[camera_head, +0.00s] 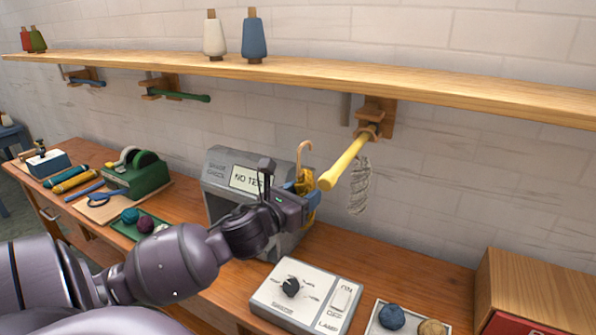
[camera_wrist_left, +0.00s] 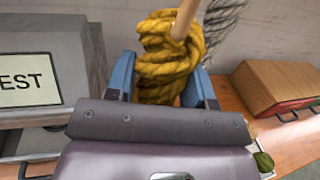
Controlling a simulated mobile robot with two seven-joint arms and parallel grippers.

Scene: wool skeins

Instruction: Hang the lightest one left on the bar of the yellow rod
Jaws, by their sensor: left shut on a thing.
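The yellow rod (camera_head: 345,165) sticks out from a bracket under the wooden shelf, its free end toward me. A pale grey skein (camera_head: 359,187) hangs near its bracket end; it also shows in the left wrist view (camera_wrist_left: 222,22). My left gripper (camera_head: 300,195) is shut on a mustard-yellow skein (camera_wrist_left: 163,68), which is mostly hidden behind the gripper in the head view. A tan wooden hook (camera_head: 304,152) rises from this skein, left of the rod's free end; I see no contact with the rod. My right gripper is not in view.
A grey box with a "NO TEST" screen (camera_head: 244,180) stands behind my left gripper. A white control box with a knob (camera_head: 306,297) sits in front. A blue rod (camera_head: 88,82) and green rod (camera_head: 182,96) hang under the shelf (camera_head: 330,78). A wooden cabinet (camera_head: 540,285) stands right.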

